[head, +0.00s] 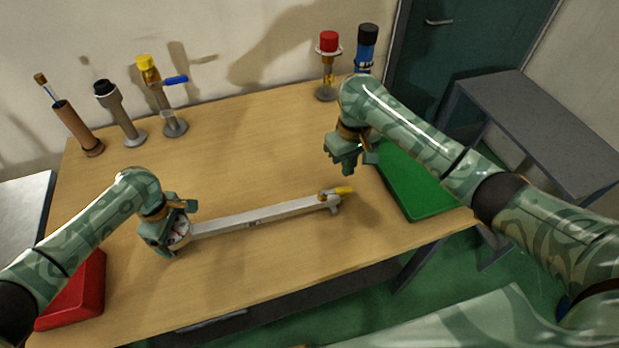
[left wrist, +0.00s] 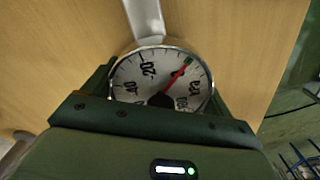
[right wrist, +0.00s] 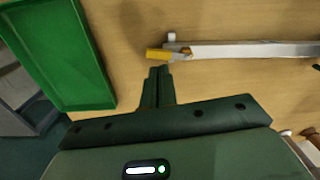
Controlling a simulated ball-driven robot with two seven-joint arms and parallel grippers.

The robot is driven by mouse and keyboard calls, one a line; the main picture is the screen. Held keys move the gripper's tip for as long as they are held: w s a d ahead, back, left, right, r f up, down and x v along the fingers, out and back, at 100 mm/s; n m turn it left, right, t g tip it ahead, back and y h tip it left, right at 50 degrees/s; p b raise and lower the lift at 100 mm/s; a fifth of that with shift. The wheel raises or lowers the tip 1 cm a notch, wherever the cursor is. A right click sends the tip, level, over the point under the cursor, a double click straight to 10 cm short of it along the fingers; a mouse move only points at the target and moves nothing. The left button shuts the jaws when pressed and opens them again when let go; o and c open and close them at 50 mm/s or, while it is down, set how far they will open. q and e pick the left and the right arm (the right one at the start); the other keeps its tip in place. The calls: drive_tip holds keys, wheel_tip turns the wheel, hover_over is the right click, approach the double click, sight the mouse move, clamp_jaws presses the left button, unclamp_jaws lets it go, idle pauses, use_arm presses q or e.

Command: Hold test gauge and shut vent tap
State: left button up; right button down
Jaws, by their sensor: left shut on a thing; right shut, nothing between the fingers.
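The test gauge (head: 181,232) is a round white dial at the left end of a long pale bar (head: 265,216). My left gripper (head: 172,228) is shut on it; the left wrist view shows the dial (left wrist: 160,80) between the fingers, with a red needle and a green mark. The vent tap (head: 342,191) has a yellow handle and sits at the bar's right end. It also shows in the right wrist view (right wrist: 160,54). My right gripper (head: 350,165) is shut and empty, above the table behind the tap. In its own view, the fingertips (right wrist: 160,72) appear just beside the yellow handle.
A green tray (head: 417,205) lies at the right of the table, a red tray (head: 75,290) at the left. Several upright fittings with coloured caps stand along the back, such as the yellow-capped one (head: 160,95) and red-capped one (head: 328,60). The middle table (head: 250,150) is clear.

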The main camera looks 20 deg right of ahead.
sight(337, 191)
drive_tip(key=w+m+t, duration=0.2)
drive_tip(key=w+r+m+t, duration=0.1)
drive_tip(key=m+t, duration=0.1)
drive_tip(key=shift+d+h, duration=0.3)
drive_tip(key=shift+d, duration=0.05)
drive_tip(key=x, duration=1)
drive_tip(key=s, duration=0.3)
drive_tip(key=shift+a, duration=0.2)
drive_tip(key=shift+s+a, duration=0.1)
drive_tip(key=shift+s, duration=0.35)
